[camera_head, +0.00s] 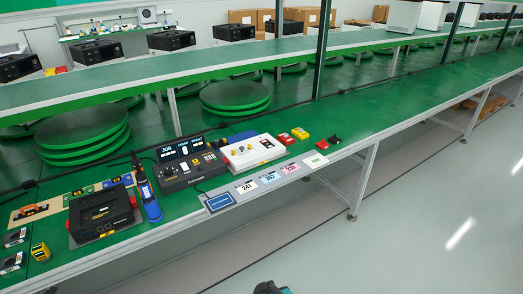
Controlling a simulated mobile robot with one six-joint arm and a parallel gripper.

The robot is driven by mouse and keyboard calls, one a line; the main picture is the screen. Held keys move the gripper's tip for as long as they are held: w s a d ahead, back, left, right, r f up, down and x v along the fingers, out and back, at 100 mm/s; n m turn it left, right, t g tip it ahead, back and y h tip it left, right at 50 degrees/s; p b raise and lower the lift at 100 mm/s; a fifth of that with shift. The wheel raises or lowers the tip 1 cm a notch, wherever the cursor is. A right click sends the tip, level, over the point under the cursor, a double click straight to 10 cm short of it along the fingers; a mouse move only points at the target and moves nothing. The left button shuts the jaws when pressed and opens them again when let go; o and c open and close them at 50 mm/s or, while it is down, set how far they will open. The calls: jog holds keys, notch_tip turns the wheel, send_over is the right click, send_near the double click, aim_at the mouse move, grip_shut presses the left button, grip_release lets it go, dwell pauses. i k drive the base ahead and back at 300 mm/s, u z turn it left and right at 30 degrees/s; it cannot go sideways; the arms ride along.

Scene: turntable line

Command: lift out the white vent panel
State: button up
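I cannot clearly pick out a white vent panel in the head view. A small white square unit with a round dark centre (147,15) stands far back on a rear table and is too small to make out. A white box (403,15) stands on the upper shelf, and no vent slots can be made out on it. A white device with small knobs (252,150) lies on the green bench, right of a dark control console (188,163). My gripper's fingers do not show; only a small dark and teal part, probably of my arm, shows at the bottom edge.
The green bench (420,100) runs along the line, with much bare surface at right. Posts hold the upper shelf (200,69). Green round turntables (84,135) lie behind. The right floor is clear.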

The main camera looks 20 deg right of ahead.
aim_at(243, 151)
jog(key=z, duration=0.65)
jog(key=k, duration=1.35)
jog(key=u, duration=0.05)
jog(key=i, duration=0.9)
jog(key=u, duration=0.95)
jog(key=i, duration=0.7)
jog(key=u, duration=0.25)
